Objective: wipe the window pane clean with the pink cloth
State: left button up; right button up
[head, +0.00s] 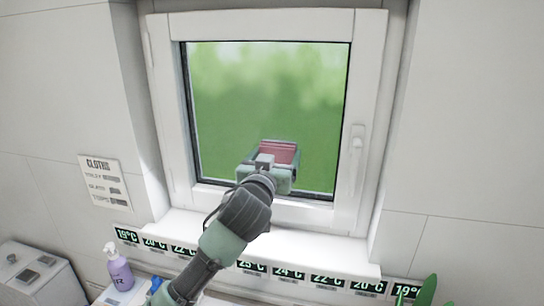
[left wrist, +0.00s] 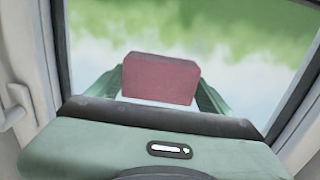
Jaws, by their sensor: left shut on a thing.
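The window pane (head: 265,95) is set in a white frame on the far wall and shows blurred green beyond it. Whitish haze shows on the pane (left wrist: 230,60) in the left wrist view. My left gripper (head: 272,160) is in front of the lower middle of the pane. It is shut on the pink cloth (head: 278,151), a folded dusky-pink block. The cloth also shows between the fingers in the left wrist view (left wrist: 160,78). I cannot tell whether the cloth touches the glass. My right gripper is not in view.
A white sill (head: 190,225) runs below the window, with several temperature labels along its front. The window handle (head: 356,145) is on the right of the frame. A purple spray bottle (head: 119,269) stands at lower left, near a cloth sign (head: 105,183). A green plant (head: 427,291) is at lower right.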

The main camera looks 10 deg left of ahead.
pick_arm(q)
jog(key=shift+d, duration=2.15)
jog(key=shift+s, duration=0.1)
jog(key=s+p, duration=0.1)
jog(key=s, duration=0.7)
jog(key=shift+a, duration=0.2)
jog(key=shift+w, duration=0.1)
